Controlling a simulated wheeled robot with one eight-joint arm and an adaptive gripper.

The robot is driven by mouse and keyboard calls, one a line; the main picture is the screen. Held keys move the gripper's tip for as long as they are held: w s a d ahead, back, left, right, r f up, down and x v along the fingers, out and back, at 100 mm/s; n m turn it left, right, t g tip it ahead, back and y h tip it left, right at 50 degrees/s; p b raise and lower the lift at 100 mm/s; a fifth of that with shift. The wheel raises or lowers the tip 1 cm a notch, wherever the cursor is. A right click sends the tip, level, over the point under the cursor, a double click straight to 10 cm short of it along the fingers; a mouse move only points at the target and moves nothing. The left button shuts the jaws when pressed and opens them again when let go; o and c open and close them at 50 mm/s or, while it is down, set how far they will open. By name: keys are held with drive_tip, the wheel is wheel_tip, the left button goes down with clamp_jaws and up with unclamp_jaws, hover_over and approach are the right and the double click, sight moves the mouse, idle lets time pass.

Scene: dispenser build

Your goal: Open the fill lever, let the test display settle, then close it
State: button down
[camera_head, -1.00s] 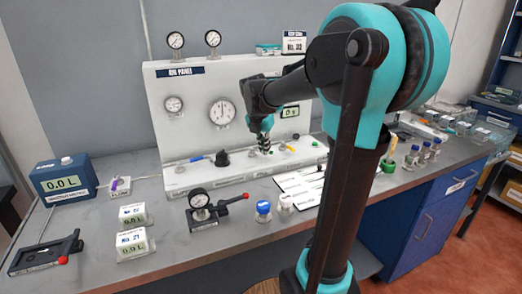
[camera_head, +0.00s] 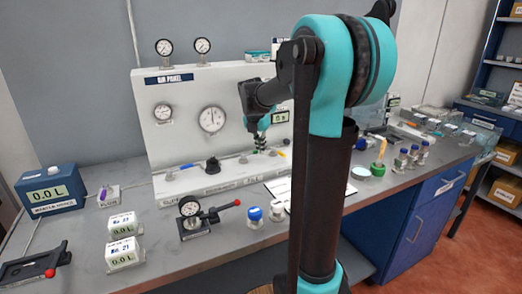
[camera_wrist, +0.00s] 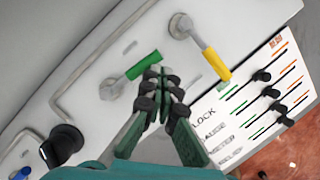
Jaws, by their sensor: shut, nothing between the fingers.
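My gripper (camera_wrist: 163,78) is shut and empty, pointing down over the ledge of the white air panel (camera_head: 160,135). It also shows in the head view (camera_head: 261,150). In the wrist view a green-handled lever (camera_wrist: 143,65) lies at the fingertips, on their left side; I cannot tell whether they touch. In the head view the gripper hides this lever, near a ledge label that seems to read FILL (camera_head: 251,181). A small display (camera_head: 280,117) on the panel is partly hidden by my arm, its reading unclear.
A yellow-handled lever (camera_wrist: 217,66) is right of the fingertips; a black knob (camera_wrist: 65,141) and blue lever (camera_wrist: 22,173) are left. A gauge with a red-tipped lever (camera_head: 192,222) stands in front of the panel.

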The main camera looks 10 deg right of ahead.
drive_tip(key=shift+w, duration=0.3)
idle(0.5)
